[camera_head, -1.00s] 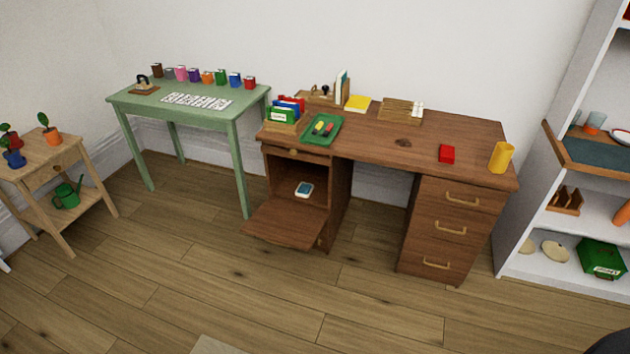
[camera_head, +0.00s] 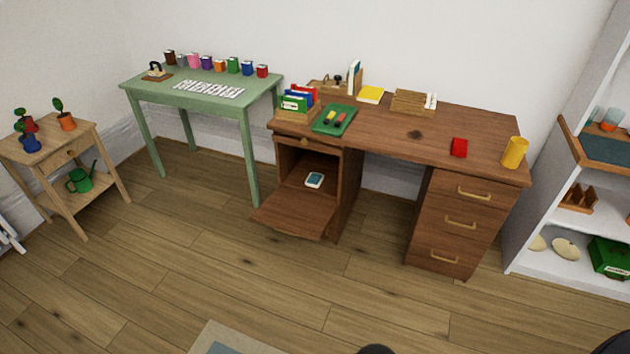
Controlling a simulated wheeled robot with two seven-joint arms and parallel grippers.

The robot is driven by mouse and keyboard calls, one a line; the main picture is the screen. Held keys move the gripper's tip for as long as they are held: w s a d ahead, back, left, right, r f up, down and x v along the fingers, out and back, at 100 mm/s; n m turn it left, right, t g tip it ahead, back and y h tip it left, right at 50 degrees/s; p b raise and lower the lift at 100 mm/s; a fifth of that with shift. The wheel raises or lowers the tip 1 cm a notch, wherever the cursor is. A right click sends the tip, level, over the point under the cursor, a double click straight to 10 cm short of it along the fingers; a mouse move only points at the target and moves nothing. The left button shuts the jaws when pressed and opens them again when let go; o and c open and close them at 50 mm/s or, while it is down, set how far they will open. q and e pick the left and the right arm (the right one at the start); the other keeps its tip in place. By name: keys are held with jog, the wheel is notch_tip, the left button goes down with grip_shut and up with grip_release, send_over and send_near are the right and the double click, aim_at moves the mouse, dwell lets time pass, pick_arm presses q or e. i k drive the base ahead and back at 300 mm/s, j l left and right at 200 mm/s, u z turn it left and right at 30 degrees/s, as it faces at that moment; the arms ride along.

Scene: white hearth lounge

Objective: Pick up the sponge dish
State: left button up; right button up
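A small white dish with a blue-grey inset (camera_head: 314,180) lies in the open left compartment of the brown desk (camera_head: 385,141). It looks like the sponge dish, but it is too small to be certain. The compartment's drop-down door (camera_head: 293,215) hangs open in front of it, and nothing covers the dish. Neither gripper shows in the view. Only dark rounded shapes show at the bottom edge, and I cannot tell what part they are.
The desk top holds a green tray (camera_head: 334,119), a red box (camera_head: 459,147) and a yellow cup (camera_head: 515,152). A green table (camera_head: 161,93) and a plant stand (camera_head: 61,157) stand left, a white shelf (camera_head: 545,259) right. The wooden floor (camera_head: 200,270) before the desk is clear except for a rug (camera_head: 215,337).

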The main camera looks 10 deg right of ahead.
aim_at(314, 180)
jog(key=i+l+u, duration=0.1)
jog(key=l, duration=0.25)
jog(key=i+l, duration=0.25)
jog(key=i+l+u, duration=0.15)
jog(key=l, duration=0.3)
jog(key=i+l, duration=0.15)
jog(key=l, duration=0.2)
jog(key=i+l+u, duration=0.15)
jog(key=l, duration=0.25)
